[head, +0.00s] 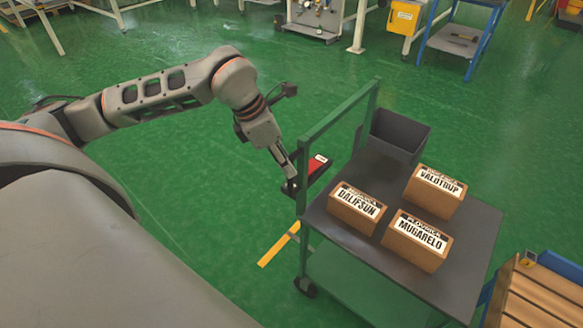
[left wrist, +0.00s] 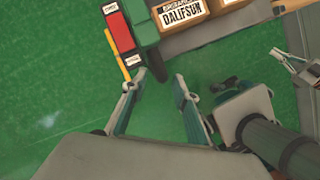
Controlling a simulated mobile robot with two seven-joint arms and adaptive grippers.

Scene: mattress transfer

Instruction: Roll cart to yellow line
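The green cart (head: 468,273) has a dark grey top and a green upright handle frame (head: 340,112) at its left end. Three labelled boxes sit on it: DALIFSUN (head: 357,208), MUGARELO (head: 416,240) and VALOTRUP (head: 434,190). A yellow line (head: 279,244) lies on the floor left of the cart; a yellow strip also shows in the left wrist view (left wrist: 118,55). My left gripper (head: 290,188) is beside the handle frame's near post. In the left wrist view its fingers (left wrist: 153,88) are apart with nothing between them. A grey gripper-like part (left wrist: 300,68), probably my right one, shows at the right edge there.
A dark grey bin (head: 398,135) stands at the cart's back. A wooden-slatted pallet or stand (head: 540,295) is at lower right. Work tables line the back. The green floor left of the cart is open.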

